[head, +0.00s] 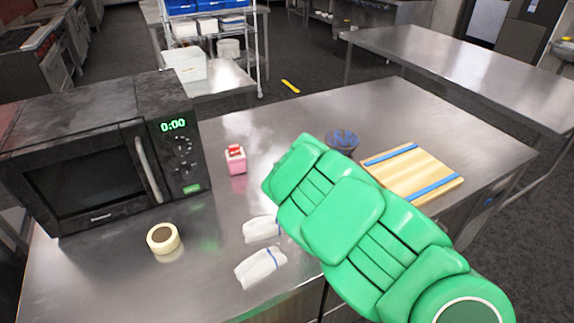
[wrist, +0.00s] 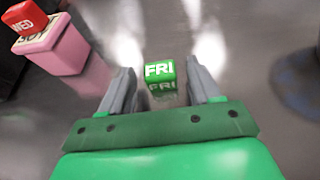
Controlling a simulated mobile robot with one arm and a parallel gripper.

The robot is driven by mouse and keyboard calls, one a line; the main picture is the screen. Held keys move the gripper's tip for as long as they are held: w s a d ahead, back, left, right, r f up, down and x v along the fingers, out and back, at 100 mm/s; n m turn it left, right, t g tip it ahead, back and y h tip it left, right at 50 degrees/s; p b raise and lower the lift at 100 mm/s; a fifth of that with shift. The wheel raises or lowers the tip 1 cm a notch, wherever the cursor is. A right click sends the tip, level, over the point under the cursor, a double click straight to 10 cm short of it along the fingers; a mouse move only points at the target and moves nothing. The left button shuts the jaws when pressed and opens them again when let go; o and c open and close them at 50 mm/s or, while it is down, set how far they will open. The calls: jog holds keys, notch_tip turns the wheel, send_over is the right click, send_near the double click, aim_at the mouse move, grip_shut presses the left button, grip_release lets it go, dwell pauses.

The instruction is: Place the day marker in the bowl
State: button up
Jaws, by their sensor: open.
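A small green day marker (wrist: 159,72), a cube with white "FRI" lettering, sits on the shiny steel counter in the wrist view. My gripper (wrist: 158,78) is open, with one grey finger on each side of the cube near the fingertips. I see gaps on both sides, so neither finger seems to touch it. In the head view my green arm hides the marker and the gripper. The blue patterned bowl (head: 342,139) stands on the counter just behind my arm, left of the cutting board. A blurred dark shape at the wrist view's right edge may be the bowl.
A pink block (head: 236,164) with a red "WED" marker (wrist: 24,20) on top stands left of the gripper.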

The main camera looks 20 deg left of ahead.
jog(key=shift+r, duration=0.1)
jog(key=shift+s+d+r, duration=0.1)
jog(key=shift+s, duration=0.05)
jog(key=v, duration=1.1)
jog(key=shift+s+d, duration=0.25)
jog(key=shift+c, duration=0.4)
